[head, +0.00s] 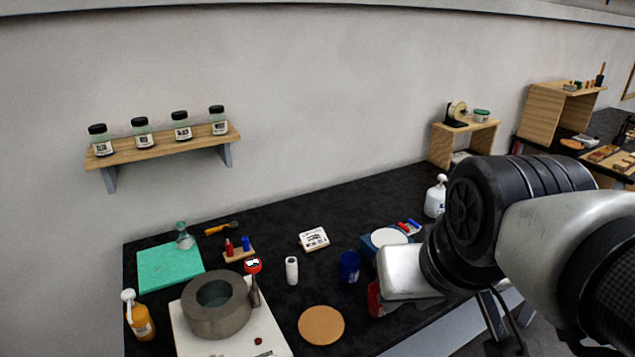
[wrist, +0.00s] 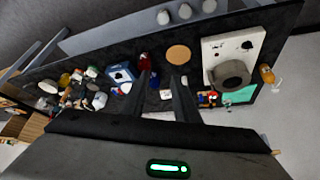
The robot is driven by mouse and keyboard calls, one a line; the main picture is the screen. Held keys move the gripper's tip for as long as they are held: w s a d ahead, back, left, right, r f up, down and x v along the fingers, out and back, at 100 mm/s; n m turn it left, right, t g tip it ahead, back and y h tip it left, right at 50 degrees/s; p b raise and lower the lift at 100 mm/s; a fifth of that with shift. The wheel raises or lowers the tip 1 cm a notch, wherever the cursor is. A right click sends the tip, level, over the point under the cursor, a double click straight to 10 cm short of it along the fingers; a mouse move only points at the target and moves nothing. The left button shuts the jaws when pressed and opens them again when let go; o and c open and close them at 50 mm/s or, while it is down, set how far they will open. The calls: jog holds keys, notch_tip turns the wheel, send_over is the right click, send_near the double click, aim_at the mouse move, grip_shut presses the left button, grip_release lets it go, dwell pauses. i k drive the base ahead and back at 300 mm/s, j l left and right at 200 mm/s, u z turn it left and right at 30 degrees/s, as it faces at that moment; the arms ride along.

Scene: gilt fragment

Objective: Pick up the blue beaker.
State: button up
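The blue beaker (head: 349,266) stands upright on the black bench in the head view, between the cork mat and the blue block. In the wrist view a small dark blue shape (wrist: 154,82), seemingly this beaker, shows beside the inner edge of the left finger. My gripper (wrist: 160,77) has its two fingers apart, with nothing held between them. It is above the bench, and its distance to the beaker is hard to judge. In the head view my arm hides the fingers.
A red vessel (head: 375,298) stands close to the beaker, partly hidden by my arm. A white cylinder (head: 292,270), round cork mat (head: 321,325) and grey stone bowl (head: 216,318) lie to the left. A blue block with a white disc (head: 390,237) is behind right. Bare bench lies left of the beaker.

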aim_at(351, 261)
jog(key=i+l+u, duration=0.2)
jog(key=l, duration=0.25)
jog(key=i+l+u, duration=0.2)
jog(key=l, duration=0.25)
jog(key=l+u, duration=0.25)
jog(key=l, duration=0.25)
jog(key=l+u, duration=0.2)
jog(key=l, duration=0.3)
jog(key=i, duration=0.05)
